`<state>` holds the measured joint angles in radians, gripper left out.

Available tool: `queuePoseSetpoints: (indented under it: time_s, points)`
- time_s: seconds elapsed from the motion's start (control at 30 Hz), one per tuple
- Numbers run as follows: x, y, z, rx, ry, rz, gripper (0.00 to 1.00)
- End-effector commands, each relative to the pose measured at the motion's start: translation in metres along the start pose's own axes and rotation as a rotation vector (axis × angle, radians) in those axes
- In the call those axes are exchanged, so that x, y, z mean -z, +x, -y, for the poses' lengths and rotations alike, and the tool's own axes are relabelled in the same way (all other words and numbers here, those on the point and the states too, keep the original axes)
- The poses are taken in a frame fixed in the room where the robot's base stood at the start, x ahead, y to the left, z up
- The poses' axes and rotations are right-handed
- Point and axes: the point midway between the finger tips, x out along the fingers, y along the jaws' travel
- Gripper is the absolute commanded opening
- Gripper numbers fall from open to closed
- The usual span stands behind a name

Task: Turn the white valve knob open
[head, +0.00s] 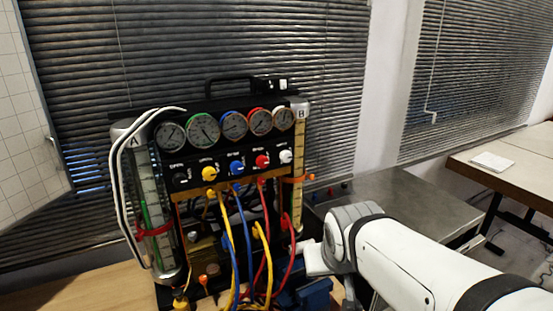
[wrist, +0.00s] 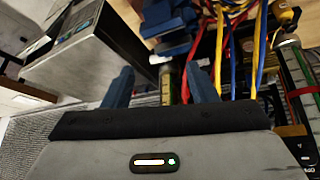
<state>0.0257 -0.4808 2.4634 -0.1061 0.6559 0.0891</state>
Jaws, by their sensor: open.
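The white valve knob (head: 285,156) is at the right end of a row of coloured knobs on the black front panel of the gauge rig (head: 235,150), under the rightmost gauge. I cannot read its label or tell its exact turn. My gripper (wrist: 160,78) is open in the wrist view, with its two dark blue fingers apart and nothing held between them. In the head view my white arm reaches in from the lower right, and its end is low, below and to the right of the white knob. The fingers are not clear there. The knob does not show in the wrist view.
Yellow, blue and red hoses (head: 236,240) hang in front of the rig. A clear tube marked A (head: 150,205) stands at its left, one marked B (head: 299,190) at its right. A blue object (wrist: 170,22) lies near the fingers. A metal-topped table (head: 400,200) stands right.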

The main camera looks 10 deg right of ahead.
Motion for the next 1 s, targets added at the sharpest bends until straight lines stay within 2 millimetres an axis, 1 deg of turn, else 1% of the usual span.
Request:
queuePoseSetpoints:
  time_s: [0.03,0.07,0.1,0.17,0.2,0.27,0.3,0.4,0.43,0.5,0.6,0.7,0.8,0.87,1.0]
  points:
    - [0.024,0.011,-0.008,-0.022,0.017,-0.072,0.52]
    - [0.040,0.017,-0.012,-0.033,0.026,-0.126,0.52]
    - [0.063,0.023,-0.018,-0.042,0.036,-0.202,0.52]
    - [0.096,0.031,-0.024,-0.045,0.046,-0.316,0.52]
    - [0.117,0.035,-0.026,-0.038,0.050,-0.392,0.52]
    - [0.147,0.040,-0.028,-0.016,0.050,-0.503,0.52]
    - [0.166,0.043,-0.028,0.009,0.047,-0.572,0.52]
    - [0.205,0.049,-0.022,0.096,0.035,-0.729,0.52]
    - [0.214,0.050,-0.020,0.127,0.031,-0.771,0.52]
    - [0.232,0.052,-0.013,0.203,0.019,-0.854,0.52]
    - [0.247,0.052,-0.004,0.307,0.005,-0.939,0.52]
    - [0.255,0.052,0.002,0.388,-0.005,-0.990,0.52]
    - [0.259,0.051,0.007,0.437,-0.011,-1.016,0.52]
    - [0.262,0.051,0.009,0.451,-0.013,-1.024,0.52]
    - [0.277,0.057,0.016,0.457,-0.013,-1.026,0.52]
